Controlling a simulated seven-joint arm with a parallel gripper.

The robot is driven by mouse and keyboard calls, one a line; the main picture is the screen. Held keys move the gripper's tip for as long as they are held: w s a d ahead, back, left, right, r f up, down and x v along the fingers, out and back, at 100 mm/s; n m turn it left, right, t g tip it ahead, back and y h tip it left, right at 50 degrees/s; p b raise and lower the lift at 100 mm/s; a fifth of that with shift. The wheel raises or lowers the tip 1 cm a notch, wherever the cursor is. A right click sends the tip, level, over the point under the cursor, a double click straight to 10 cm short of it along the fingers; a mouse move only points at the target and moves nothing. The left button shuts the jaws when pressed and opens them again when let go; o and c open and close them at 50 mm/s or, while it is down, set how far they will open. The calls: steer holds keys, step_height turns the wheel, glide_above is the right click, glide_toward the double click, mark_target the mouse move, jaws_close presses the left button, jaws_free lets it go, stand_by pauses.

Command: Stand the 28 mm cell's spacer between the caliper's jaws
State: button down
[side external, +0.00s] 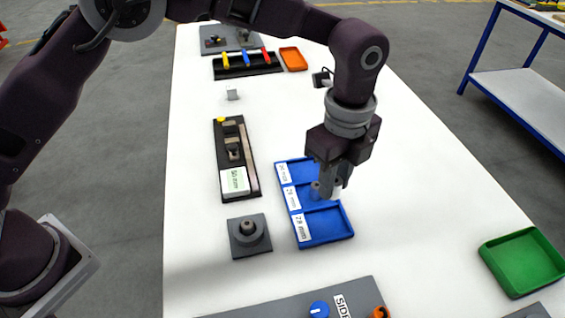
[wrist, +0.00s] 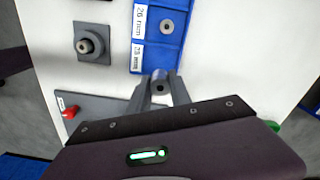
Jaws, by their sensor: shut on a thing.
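My gripper (side external: 333,190) is over the blue three-cell tray (side external: 327,239), pointing down. In the wrist view its fingers are shut on a grey cylindrical spacer (wrist: 160,84) with a dark centre hole, held near the 28 mm cell (wrist: 152,59). That cell looks empty where it shows. Another spacer (wrist: 167,26) sits in the 26 mm cell; it also shows in the side view (side external: 315,187). The far cell is partly hidden by my gripper. The dark caliper (side external: 252,178) lies left of the tray, with dark jaws (side external: 233,150) and a pale green display; no spacer is visible between the jaws.
A grey plate with a round post (side external: 248,234) is left of the tray. A grey panel with a blue knob (side external: 319,309) is at the near edge. A green tray (side external: 522,262) is at right. A black rack (side external: 247,66) and orange tray (side external: 293,59) are at the back.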

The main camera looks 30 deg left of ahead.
steer(key=w+a, duration=0.4)
steer(key=a, duration=0.4)
steer(key=w+a, duration=0.4)
steer(key=a, duration=0.3)
glide_above(229, 128)
steer(key=s+d, duration=0.2)
steer(key=f, duration=0.9)
steer(key=shift+w+a+f, duration=0.15)
steer(key=shift+w+f, duration=0.05)
steer(key=shift+f, duration=0.05)
steer(key=shift+f, duration=0.2)
steer(key=c, duration=1.2)
jaws_free()
